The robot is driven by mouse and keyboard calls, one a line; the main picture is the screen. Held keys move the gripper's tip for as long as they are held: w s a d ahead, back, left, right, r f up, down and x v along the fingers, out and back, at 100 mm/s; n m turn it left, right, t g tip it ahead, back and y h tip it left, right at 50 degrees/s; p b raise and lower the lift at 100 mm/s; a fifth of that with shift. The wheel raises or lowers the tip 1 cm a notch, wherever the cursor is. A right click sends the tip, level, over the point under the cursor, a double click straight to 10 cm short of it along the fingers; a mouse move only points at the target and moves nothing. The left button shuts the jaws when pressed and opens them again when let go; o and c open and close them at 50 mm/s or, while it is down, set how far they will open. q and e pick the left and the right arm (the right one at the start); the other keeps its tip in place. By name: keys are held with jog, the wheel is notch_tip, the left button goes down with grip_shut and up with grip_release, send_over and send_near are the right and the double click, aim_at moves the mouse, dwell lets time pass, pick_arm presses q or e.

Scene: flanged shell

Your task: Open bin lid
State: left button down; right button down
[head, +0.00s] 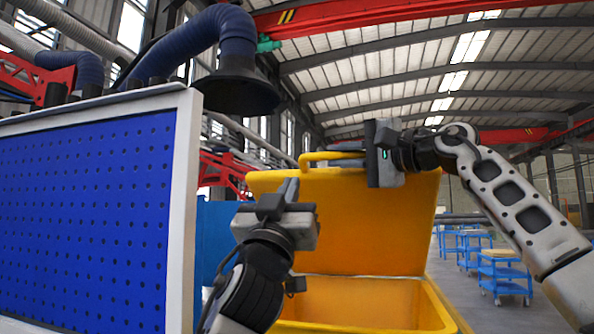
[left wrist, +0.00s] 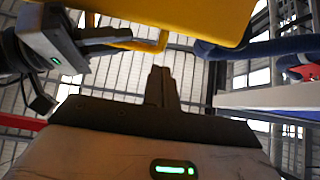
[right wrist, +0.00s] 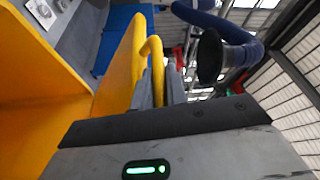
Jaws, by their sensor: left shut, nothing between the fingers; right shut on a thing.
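The yellow bin (head: 375,305) stands in front of me, and its yellow lid (head: 375,235) is raised to nearly upright behind the opening. A yellow handle (head: 318,156) runs along the lid's top edge. My right gripper (head: 345,154) is shut on the handle; the right wrist view shows the handle (right wrist: 153,55) between its fingers (right wrist: 160,88). My left gripper (head: 290,188) is shut and empty, in front of the lid's left part and below the handle. In the left wrist view its closed fingers (left wrist: 162,85) point up, with the lid (left wrist: 200,15) above them.
A blue pegboard panel (head: 90,220) with a white frame stands close on the left. A dark extraction hood (head: 235,85) on a blue hose hangs above. Blue carts (head: 503,275) stand farther back on the right.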

aim_at(297, 170)
pick_arm(q)
jog(key=shift+x, duration=2.95)
